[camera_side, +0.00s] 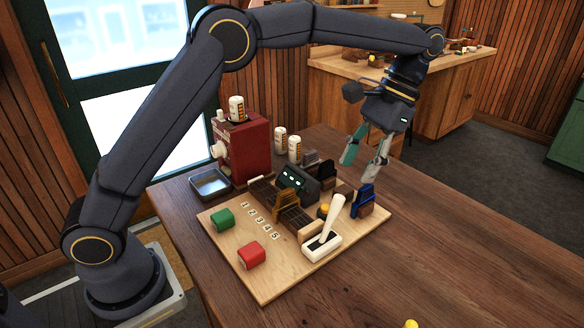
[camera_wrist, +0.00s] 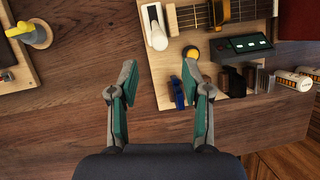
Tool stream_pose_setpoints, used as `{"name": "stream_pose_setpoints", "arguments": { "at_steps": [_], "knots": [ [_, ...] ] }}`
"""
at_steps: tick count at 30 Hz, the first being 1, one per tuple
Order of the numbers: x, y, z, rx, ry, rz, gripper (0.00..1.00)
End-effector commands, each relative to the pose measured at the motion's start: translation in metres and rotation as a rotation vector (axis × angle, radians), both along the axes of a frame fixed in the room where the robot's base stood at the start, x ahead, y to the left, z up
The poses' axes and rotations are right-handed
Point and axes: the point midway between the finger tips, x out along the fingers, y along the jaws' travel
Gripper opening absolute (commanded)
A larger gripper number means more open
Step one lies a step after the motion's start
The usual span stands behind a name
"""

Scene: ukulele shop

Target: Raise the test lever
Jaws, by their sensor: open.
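The test lever (camera_side: 333,216) is a cream handle on a white base, at the front right of the light wooden board (camera_side: 285,281). Its handle leans up and to the right in the side view. In the wrist view the lever (camera_wrist: 155,28) shows near the top, ahead of my fingertips. My gripper (camera_side: 363,162) is open and empty. It hangs above the table beyond the board's right edge, apart from the lever. In the wrist view my gripper (camera_wrist: 160,80) has its teal-padded fingers spread, with the board's corner and bare table between and beyond them.
Near the lever are a blue clip-like piece (camera_side: 365,195), a yellow-orange knob (camera_side: 323,210) and a dark box with lit displays (camera_side: 293,179). Green (camera_side: 222,219) and red (camera_side: 251,255) blocks sit on the board. A red machine (camera_side: 243,150) stands behind.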

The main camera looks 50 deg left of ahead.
Motion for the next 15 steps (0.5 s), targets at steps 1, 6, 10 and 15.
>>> {"name": "stream_pose_setpoints", "arguments": {
  "at_steps": [1, 6, 10, 15],
  "knots": [
    [0.004, -0.001, 0.006, 0.0, -0.002, 0.0, 0.48],
    [0.01, -0.003, 0.022, 0.0, -0.001, 0.0, 0.48],
    [0.012, -0.003, 0.027, 0.001, 0.0, 0.0, 0.48],
    [0.012, -0.003, 0.028, 0.001, 0.001, 0.0, 0.48]
  ]
}}
